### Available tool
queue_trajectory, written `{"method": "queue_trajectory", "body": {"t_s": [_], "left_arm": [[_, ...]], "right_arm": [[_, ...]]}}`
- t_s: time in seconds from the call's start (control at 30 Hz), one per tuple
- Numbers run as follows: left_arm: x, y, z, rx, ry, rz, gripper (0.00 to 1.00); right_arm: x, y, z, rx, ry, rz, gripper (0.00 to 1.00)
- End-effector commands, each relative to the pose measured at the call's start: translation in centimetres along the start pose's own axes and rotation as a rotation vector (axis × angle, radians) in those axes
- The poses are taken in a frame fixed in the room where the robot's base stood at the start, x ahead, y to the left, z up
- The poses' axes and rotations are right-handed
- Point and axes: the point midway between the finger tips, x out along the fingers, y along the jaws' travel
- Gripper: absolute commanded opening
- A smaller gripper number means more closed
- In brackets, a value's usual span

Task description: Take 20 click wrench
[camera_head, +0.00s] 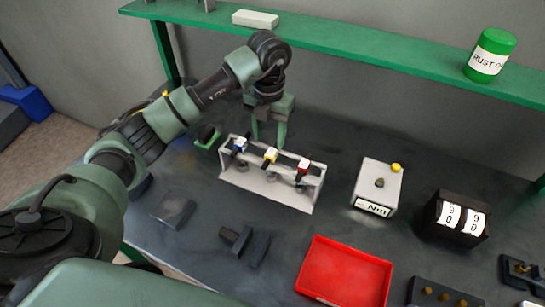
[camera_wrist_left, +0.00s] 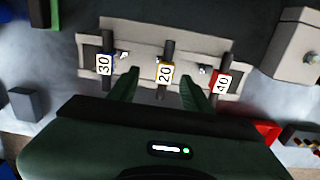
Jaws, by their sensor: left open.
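A white rack (camera_head: 265,188) on the dark bench holds three wrenches in a row. The 20 wrench, with a yellow collar (camera_head: 270,156), is in the middle; its "20" tag faces me in the left wrist view (camera_wrist_left: 165,73). The wrench with blue (camera_head: 239,145) is tagged 30 in the wrist view (camera_wrist_left: 104,64). The wrench with red (camera_head: 303,168) is tagged 40 there (camera_wrist_left: 222,83). My left gripper (camera_head: 269,143) is open and empty, its fingers pointing down near the middle wrench. In the wrist view its fingers appear either side of the 20 tag. My right gripper is out of view.
A red tray (camera_head: 345,272) lies in front of the rack. A pale box marked Nm (camera_head: 378,187) and a black counter (camera_head: 456,219) stand to the right. A green shelf (camera_head: 360,52) runs along the back, carrying a green-and-white can (camera_head: 490,55) and a white block (camera_head: 255,18).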

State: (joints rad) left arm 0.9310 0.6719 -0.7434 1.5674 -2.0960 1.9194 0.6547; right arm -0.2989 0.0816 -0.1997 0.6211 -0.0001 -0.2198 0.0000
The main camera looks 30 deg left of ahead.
Motion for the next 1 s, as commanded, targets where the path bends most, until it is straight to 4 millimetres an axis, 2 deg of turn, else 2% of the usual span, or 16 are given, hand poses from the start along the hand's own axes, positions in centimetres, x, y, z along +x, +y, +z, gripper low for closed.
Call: {"method": "queue_trajectory", "body": {"t_s": [0.3, 0.4, 0.53, 0.7, 0.73, 0.9, 1.0], "left_arm": [[3.9, -1.0, -0.9, 0.003, 0.006, -0.005, 0.49], [5.3, -0.9, -0.8, 0.002, 0.004, -0.005, 0.49], [6.2, -0.9, -0.7, 0.002, -0.001, -0.005, 0.49], [6.2, -0.9, -0.7, 0.003, -0.001, -0.005, 0.49], [6.2, -0.9, -0.7, 0.003, -0.001, -0.005, 0.46], [6.2, -0.9, -0.7, 0.003, -0.001, -0.006, 0.00], [6.2, -0.9, -0.7, 0.003, -0.001, -0.006, 0.00]], "right_arm": [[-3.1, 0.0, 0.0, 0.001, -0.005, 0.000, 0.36], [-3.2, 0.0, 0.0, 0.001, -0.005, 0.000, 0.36], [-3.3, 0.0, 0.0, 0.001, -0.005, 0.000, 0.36], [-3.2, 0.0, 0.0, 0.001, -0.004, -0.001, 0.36], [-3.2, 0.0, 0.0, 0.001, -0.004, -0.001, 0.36], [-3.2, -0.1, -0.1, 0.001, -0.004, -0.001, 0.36], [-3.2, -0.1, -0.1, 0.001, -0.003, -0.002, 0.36]]}}
